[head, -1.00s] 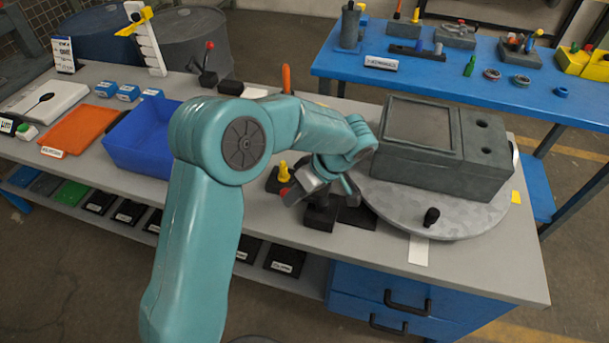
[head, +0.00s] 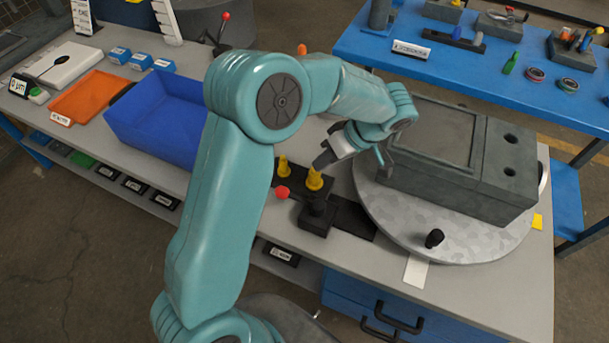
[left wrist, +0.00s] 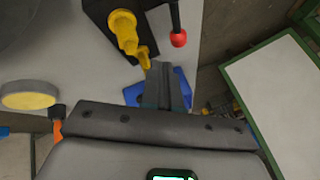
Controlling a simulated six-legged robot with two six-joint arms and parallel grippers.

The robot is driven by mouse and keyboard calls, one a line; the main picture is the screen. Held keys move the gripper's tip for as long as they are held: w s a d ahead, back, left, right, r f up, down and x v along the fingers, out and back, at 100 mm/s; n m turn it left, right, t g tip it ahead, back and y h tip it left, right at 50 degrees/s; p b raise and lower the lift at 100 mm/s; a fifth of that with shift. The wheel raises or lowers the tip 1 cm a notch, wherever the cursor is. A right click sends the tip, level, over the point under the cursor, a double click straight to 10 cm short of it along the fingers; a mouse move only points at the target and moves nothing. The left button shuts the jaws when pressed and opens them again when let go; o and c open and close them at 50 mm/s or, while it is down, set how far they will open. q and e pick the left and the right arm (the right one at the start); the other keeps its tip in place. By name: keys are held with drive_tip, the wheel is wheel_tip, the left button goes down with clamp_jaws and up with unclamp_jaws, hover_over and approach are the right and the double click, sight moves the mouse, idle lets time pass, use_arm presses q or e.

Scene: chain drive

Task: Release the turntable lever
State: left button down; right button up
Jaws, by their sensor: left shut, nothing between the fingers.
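A lever with a red ball knob (head: 283,192) sticks out beside a black base (head: 352,218) next to the round grey turntable (head: 480,250). The knob also shows in the left wrist view (left wrist: 179,38), on a dark rod. Two yellow pegs (head: 314,180) stand by it; in the left wrist view a yellow peg (left wrist: 124,30) is left of the knob. My left gripper (head: 322,162) is shut and empty, above and behind the pegs, apart from the red knob. Its fingers (left wrist: 165,85) point toward the gap between peg and knob. My right gripper is not in view.
A grey box (head: 455,160) sits on the turntable, with a black knob (head: 434,238) near the turntable's front edge. A blue bin (head: 160,130) and an orange tray (head: 90,95) lie to the left. A blue table (head: 480,75) stands behind.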

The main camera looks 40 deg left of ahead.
sight(300, 200)
use_arm(q)
drive_tip(key=x, duration=0.3)
drive_tip(key=p+x, duration=0.1)
drive_tip(key=x, duration=0.2)
drive_tip(key=s+p+x, duration=0.1)
drive_tip(key=x, duration=0.3)
drive_tip(key=shift+w+d+r, duration=0.1)
drive_tip(key=shift+d+r, duration=0.05)
drive_tip(key=shift+d, duration=0.05)
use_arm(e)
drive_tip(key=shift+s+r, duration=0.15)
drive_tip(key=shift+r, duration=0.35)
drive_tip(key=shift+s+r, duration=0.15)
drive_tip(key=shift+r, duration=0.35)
use_arm(q)
drive_tip(key=shift+w, duration=0.1)
drive_tip(key=shift+a, duration=0.1)
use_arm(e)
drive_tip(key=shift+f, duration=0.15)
